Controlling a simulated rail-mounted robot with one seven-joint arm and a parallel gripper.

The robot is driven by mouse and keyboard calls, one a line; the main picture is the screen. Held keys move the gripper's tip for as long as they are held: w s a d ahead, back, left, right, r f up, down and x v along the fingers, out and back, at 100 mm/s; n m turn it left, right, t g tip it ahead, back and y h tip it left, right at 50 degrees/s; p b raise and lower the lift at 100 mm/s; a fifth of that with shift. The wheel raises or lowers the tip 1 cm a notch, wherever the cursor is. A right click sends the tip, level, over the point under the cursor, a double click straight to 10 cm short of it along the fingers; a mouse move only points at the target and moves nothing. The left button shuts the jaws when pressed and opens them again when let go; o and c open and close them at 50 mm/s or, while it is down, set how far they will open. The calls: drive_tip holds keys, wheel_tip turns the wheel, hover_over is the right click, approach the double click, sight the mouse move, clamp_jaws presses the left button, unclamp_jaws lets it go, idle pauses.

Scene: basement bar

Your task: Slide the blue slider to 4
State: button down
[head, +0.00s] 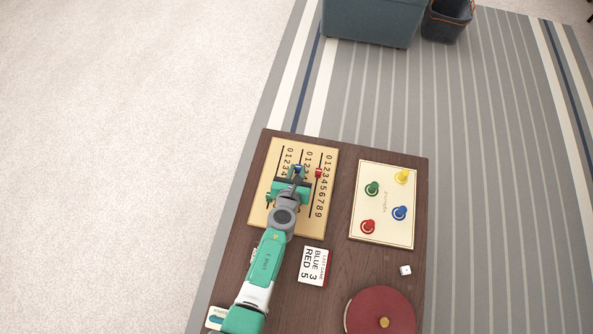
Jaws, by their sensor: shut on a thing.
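The tan slider board (258,215) lies on the dark table with three numbered slots. The blue slider (298,168) sits on the middle slot, beyond the visible 0, 1 and 2; its exact number is too small and covered to read. My gripper (297,175) reaches over the board from the front and is shut on the blue slider. The red slider (319,173) stands on the right slot, close beside my gripper. A green slider (268,197) shows on the left slot, lower down. My gripper and wrist hide much of the middle and left slots.
A card (314,266) reading "BLUE 3 RED 5" lies below the board. A cream board (382,232) with several coloured ring pieces is at right. A white die (405,270) and dark red disc (381,312) lie nearer the front. My arm covers the table's left front.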

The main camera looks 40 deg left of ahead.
drive_tip(key=shift+s+d+r+p, duration=0.1)
drive_tip(key=shift+s+d+p, duration=0.3)
drive_tip(key=shift+s, duration=0.25)
drive_tip(key=shift+s+d, duration=0.25)
drive_tip(key=shift+s, duration=0.1)
drive_tip(key=shift+w+a, duration=0.1)
drive_tip(key=c, duration=1.3)
unclamp_jaws()
drive_tip(key=p+v, duration=0.4)
drive_tip(key=v, duration=0.3)
drive_tip(key=shift+s+d, duration=0.25)
drive_tip(key=shift+s, duration=0.1)
